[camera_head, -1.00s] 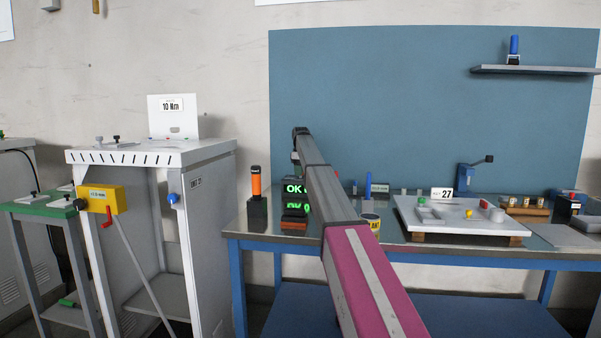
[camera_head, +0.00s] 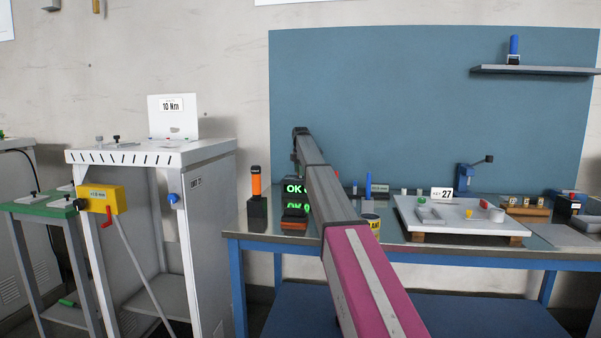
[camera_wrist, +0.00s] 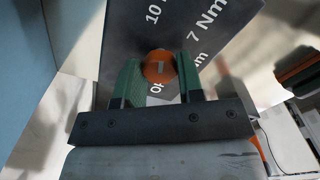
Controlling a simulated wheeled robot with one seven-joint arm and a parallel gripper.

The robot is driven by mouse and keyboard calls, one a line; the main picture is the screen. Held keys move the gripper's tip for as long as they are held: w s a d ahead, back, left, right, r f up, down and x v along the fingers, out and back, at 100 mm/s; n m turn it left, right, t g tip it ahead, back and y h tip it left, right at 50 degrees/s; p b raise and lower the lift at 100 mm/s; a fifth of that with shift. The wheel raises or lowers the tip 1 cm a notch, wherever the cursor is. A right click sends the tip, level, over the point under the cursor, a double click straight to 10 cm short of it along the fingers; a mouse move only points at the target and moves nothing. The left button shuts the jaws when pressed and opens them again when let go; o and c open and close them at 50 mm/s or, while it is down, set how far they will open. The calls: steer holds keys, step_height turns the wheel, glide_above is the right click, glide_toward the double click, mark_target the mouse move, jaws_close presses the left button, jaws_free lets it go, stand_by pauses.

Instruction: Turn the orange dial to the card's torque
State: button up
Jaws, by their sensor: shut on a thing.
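The orange dial (camera_wrist: 158,67) sits on a dark grey plate (camera_wrist: 125,35) in the wrist view. White print on the plate reads "10", "7 Nm" and other partly hidden figures. My gripper (camera_wrist: 160,72) has its two green fingers shut on the dial, one on each side. My arm (camera_head: 335,195) hides the dial and the gripper in that view.
The blue-legged bench (camera_head: 400,255) carries a green "OK" display (camera_head: 295,188), an orange-topped post (camera_head: 256,182) and a white tray (camera_head: 470,228) near a "27" card (camera_head: 442,194). The white cabinet (camera_head: 205,220) stands left, with a yellow box (camera_head: 104,199) beside it.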

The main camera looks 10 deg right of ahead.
steer(key=shift+n, duration=1)
steer(key=o, duration=0.9)
step_height(320, 180, up, 11)
steer(key=shift+f, duration=0.1)
